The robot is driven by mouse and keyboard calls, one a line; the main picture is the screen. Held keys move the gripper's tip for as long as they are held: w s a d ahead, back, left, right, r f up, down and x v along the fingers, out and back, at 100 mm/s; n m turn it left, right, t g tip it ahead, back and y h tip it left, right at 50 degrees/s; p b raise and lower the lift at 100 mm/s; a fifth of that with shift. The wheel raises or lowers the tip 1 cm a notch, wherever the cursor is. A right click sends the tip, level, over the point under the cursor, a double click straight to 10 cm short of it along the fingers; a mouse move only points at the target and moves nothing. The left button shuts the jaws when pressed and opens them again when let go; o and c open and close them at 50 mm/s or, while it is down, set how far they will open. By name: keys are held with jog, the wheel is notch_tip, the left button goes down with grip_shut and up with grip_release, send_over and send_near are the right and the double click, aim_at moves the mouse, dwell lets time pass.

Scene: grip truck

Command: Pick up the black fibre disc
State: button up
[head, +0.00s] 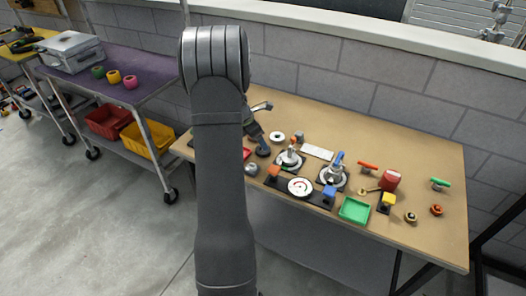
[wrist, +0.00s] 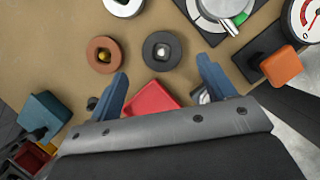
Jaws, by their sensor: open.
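The black fibre disc (wrist: 148,52) lies flat on the tan bench in the wrist view, a ring with a pale metal piece in its centre hole. My gripper (wrist: 163,69) is open, with its two blue fingers apart. The disc is just beyond the fingertips, roughly centred between them, and nothing is held. In the head view, my gripper (head: 257,141) is over the left part of the bench, close to a dark disc (head: 263,151). The gap in height between fingers and disc is hard to tell.
A brown disc (wrist: 92,57) lies left of the black one, and a white ring (wrist: 124,8) above. A red tray (wrist: 150,97) shows between my fingers. A clamp base (wrist: 205,28), an orange block (wrist: 281,67) and a teal block (wrist: 42,115) are nearby.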

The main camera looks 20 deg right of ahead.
jog(key=x, duration=0.5)
jog(key=shift+s+f, duration=0.1)
jog(key=shift+f, duration=0.3)
jog(key=c, duration=1.1)
